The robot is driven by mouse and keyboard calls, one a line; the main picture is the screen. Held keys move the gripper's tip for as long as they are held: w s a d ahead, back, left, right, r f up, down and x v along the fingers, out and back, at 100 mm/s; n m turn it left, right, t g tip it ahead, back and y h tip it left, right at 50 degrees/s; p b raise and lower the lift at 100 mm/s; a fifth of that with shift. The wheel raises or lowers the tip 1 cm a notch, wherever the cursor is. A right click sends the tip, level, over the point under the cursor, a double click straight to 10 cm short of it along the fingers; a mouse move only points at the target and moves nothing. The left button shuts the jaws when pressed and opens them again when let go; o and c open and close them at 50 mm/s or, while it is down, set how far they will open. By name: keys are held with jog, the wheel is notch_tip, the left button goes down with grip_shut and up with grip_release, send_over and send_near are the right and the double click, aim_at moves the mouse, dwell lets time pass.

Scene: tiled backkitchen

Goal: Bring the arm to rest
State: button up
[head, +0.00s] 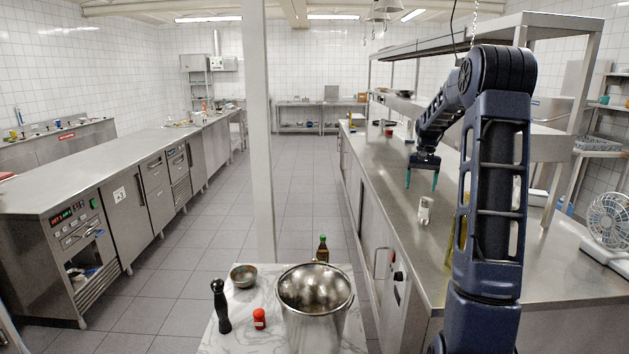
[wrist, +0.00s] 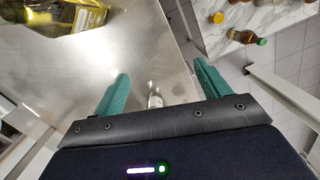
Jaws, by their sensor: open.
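My arm reaches up and forward over the steel counter (head: 398,178) on the right in the head view. My gripper (head: 421,182) hangs over the counter with its two teal fingers pointing down, apart and with nothing between them. The wrist view also shows my gripper (wrist: 161,70) open. A small clear shaker (head: 424,211) stands on the counter below and near the gripper. A small clear container (wrist: 155,100) shows past the gripper's edge in the wrist view, partly hidden.
A yellow oil bottle (wrist: 60,14) is at the upper left in the wrist view. A marble table (head: 262,278) holds a steel pot (head: 315,305), a pepper mill (head: 220,306), a bowl (head: 243,276) and bottles. A fan (head: 609,220) is at right. A shelf (head: 440,52) runs above the counter.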

jog(key=s+a+r+t, duration=0.1)
jog(key=s+a+r, duration=0.2)
jog(key=s, duration=0.4)
jog(key=s+a+r+n+t, duration=0.1)
jog(key=s+a+r, duration=0.2)
jog(key=s, duration=0.4)
jog(key=s+a+r+t, duration=0.1)
jog(key=s+a+r, duration=0.1)
jog(key=s+r, duration=0.35)
jog(key=s+a+f+n+t, duration=0.1)
jog(key=s+f, duration=0.2)
jog(key=s, duration=0.8)
jog(key=s+a+f+t, duration=0.1)
jog(key=s+a+f, duration=0.1)
jog(key=s, duration=0.8)
jog(key=shift+s+a+f+n+t+h, duration=0.3)
jog(key=shift+s+f+n, duration=0.1)
jog(key=shift+f, duration=0.2)
